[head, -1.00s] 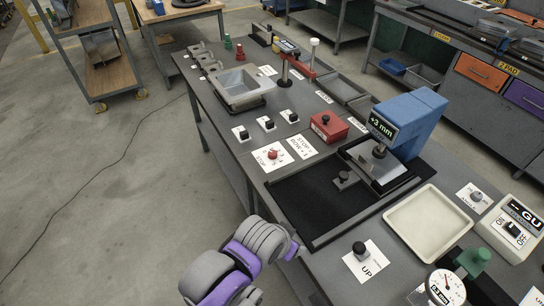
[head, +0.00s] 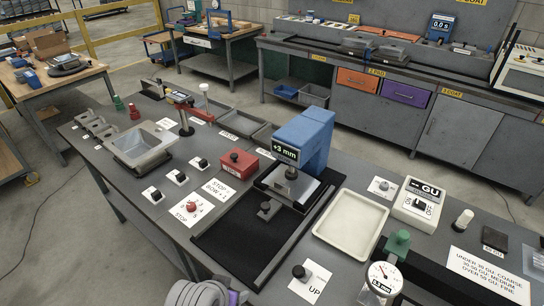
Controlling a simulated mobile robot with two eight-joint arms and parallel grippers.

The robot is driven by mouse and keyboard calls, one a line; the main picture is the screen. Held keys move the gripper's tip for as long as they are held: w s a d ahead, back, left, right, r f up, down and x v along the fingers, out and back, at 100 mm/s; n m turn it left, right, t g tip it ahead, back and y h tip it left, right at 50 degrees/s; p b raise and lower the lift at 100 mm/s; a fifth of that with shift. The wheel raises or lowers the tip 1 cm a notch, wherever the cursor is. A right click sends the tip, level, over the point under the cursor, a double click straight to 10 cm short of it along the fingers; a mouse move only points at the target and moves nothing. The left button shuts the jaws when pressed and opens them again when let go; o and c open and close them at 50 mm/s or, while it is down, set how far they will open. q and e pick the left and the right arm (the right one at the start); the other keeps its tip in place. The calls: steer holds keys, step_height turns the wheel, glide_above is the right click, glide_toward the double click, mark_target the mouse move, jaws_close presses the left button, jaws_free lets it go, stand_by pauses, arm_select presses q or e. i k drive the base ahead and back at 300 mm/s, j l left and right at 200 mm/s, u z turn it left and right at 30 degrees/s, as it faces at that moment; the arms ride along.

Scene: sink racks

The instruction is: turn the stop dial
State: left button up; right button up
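The stop dial (head: 192,208) is a small red knob on a white card marked STOP, with numbers around it. It sits near the front edge of the grey bench, left of the black mat. Its exact setting is too small to read. A white sign reading "STOP = ROW + 1" (head: 216,190) lies just beyond it. A grey and purple part of one of my arms shows at the bottom edge, in front of the bench and apart from the dial. Neither gripper's fingers are in view.
A blue machine reading +3 mm (head: 303,137) stands beyond the black mat (head: 243,229). A cream tray (head: 351,222) lies to the right.

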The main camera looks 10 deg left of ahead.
mark_target(192, 206)
steer(key=j+u, duration=0.15)
steer(key=u, duration=0.25)
steer(key=j+u, duration=0.15)
steer(key=u, duration=0.2)
steer(key=j+u, duration=0.15)
steer(key=u, duration=0.25)
steer(key=i+z, duration=0.1)
steer(key=i, duration=0.3)
